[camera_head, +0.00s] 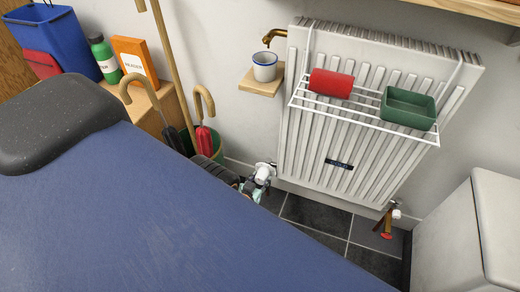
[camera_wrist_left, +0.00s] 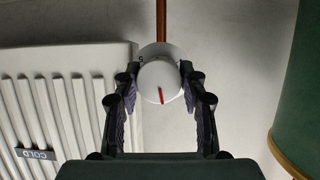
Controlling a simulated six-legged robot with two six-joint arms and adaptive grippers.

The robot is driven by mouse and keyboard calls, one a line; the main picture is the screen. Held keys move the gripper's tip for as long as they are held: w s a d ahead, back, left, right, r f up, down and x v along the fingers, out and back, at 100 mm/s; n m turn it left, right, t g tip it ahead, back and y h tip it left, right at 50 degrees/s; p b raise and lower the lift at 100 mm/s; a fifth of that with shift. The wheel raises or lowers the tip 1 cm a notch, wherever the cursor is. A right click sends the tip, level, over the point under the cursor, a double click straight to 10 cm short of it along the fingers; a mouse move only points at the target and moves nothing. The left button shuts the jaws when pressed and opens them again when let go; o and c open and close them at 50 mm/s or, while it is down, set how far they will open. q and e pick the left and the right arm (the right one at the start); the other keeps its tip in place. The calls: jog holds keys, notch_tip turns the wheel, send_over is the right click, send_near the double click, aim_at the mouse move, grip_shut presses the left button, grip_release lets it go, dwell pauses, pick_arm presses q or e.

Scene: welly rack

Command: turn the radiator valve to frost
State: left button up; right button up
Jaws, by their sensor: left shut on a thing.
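The radiator valve (camera_head: 264,171) is a white knob at the lower left corner of the white radiator (camera_head: 305,130). In the left wrist view the valve (camera_wrist_left: 160,84) faces the camera, with a red line on its face running nearly up and down in the picture. A copper-coloured pipe (camera_wrist_left: 161,20) runs from it. My left gripper (camera_head: 256,177) is at the valve in the head view. It also shows in the left wrist view (camera_wrist_left: 161,92), its dark fingers on either side of the knob, shut on it. The frost mark cannot be made out. My right gripper is not in view.
A white rack (camera_head: 345,117) on the radiator holds a red roll (camera_head: 331,83) and a green tray (camera_head: 408,109). A green bin (camera_head: 216,153) with umbrellas stands left of the valve. A cup (camera_head: 264,66) sits on a small shelf. A white box (camera_head: 460,240) stands right.

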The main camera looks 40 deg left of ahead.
pick_arm(q)
jog(key=c, duration=0.4)
jog(key=shift+a+n+h, duration=0.1)
jog(key=shift+n+h, duration=0.5)
jog(key=shift+n, duration=0.3)
jog(key=shift+n+t+h, duration=0.4)
jog(key=shift+n+h, duration=0.2)
jog(key=shift+n, duration=0.4)
jog(key=o, duration=1.2)
jog(key=shift+m+y, duration=0.3)
